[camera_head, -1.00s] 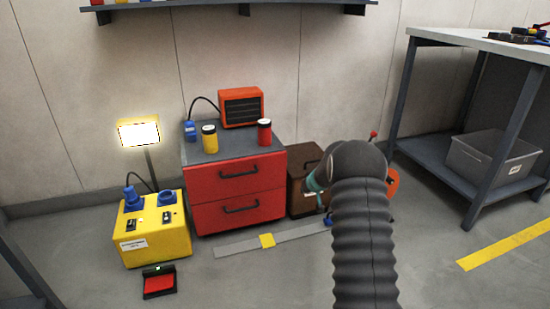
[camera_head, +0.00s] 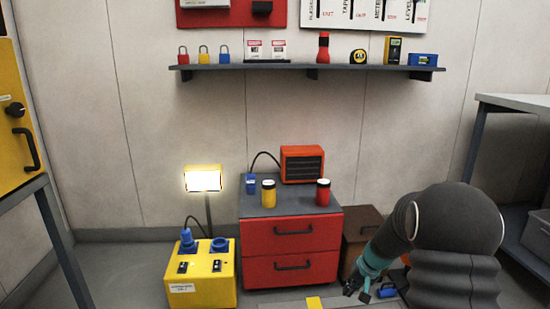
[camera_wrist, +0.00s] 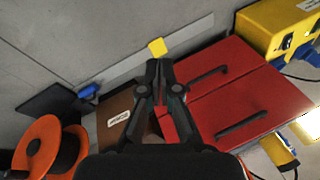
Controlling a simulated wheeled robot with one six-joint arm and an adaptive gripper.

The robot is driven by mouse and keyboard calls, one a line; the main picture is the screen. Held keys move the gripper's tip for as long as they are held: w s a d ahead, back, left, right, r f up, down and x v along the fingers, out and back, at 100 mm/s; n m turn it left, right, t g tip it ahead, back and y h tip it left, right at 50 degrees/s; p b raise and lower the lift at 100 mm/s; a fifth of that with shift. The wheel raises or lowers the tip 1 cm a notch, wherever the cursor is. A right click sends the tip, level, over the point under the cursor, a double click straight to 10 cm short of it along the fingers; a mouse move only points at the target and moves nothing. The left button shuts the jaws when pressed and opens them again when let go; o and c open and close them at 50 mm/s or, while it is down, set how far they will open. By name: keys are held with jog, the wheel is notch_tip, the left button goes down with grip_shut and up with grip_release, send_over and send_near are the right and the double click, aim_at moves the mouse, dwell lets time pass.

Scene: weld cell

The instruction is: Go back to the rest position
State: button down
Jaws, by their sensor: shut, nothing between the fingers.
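My gripper (camera_head: 358,288) shows low on the right in the head view, at the end of my dark arm, in front of the brown case. In the wrist view my gripper (camera_wrist: 159,72) points out over the floor, the brown case and the red drawer cabinet, its two fingers close together. It is shut and nothing is held between the fingertips. It looks apart from the things below, though the exact gap cannot be told.
The red drawer cabinet (camera_head: 291,238) stands left of my arm, with the brown case (camera_head: 359,232) beside it. A yellow power box (camera_head: 201,277) stands further left. A cable reel (camera_wrist: 38,148) shows in the wrist view. A wall shelf (camera_head: 305,67) holds several small items.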

jog(key=s+a+r+n+t+h+p, duration=0.1)
jog(key=s+a+r+p, duration=0.1)
jog(key=s+r, duration=0.8)
jog(key=s+a+r+n+t+h+p, duration=0.1)
jog(key=s+r+p, duration=0.3)
jog(key=s+r, duration=0.7)
jog(key=s+a+r+h+p, duration=0.1)
jog(key=s+a+r+p, duration=0.1)
jog(key=s+r, duration=0.9)
jog(key=shift+s+a+n+t+p, duration=0.4)
jog(key=shift+s+a, duration=0.3)
jog(key=shift+a, duration=0.1)
